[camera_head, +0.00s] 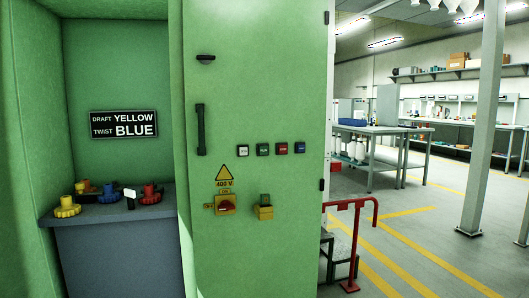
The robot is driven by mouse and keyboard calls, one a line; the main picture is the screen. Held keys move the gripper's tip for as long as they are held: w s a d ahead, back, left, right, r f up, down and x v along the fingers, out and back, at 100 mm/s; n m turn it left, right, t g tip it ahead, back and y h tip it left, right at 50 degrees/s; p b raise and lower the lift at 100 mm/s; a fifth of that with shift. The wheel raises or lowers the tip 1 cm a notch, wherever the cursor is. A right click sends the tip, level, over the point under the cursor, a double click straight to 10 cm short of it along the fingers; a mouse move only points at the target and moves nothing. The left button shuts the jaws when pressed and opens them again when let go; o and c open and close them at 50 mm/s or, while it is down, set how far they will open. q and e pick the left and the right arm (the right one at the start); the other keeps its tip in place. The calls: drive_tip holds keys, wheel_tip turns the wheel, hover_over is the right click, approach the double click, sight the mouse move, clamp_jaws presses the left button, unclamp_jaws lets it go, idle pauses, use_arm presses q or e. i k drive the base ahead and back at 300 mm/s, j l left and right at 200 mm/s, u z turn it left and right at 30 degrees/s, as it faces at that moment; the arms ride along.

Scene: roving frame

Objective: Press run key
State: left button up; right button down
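A tall green cabinet door (260,90) fills the middle of the view. A row of small square keys is on it: a white key (243,150), a green key (262,149), a red key (281,148) and a blue key (299,147). Their markings are too small to read, so I cannot tell which one is the run key. Neither of my grippers is in view.
Below the keys are a yellow switch (225,205) with a red knob under a 400 V warning sign (224,175), and a yellow-green box (264,207). Coloured knobs (67,207) lie on a grey ledge at left. A red rail (356,240) stands right of the cabinet.

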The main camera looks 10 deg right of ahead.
sight(263, 150)
drive_tip(key=i+j, duration=0.25)
drive_tip(key=i, duration=0.15)
drive_tip(key=i+j, duration=0.2)
drive_tip(key=i, duration=0.2)
drive_tip(key=i+j, duration=0.25)
drive_tip(key=i+l+z, duration=0.05)
drive_tip(key=i, duration=0.05)
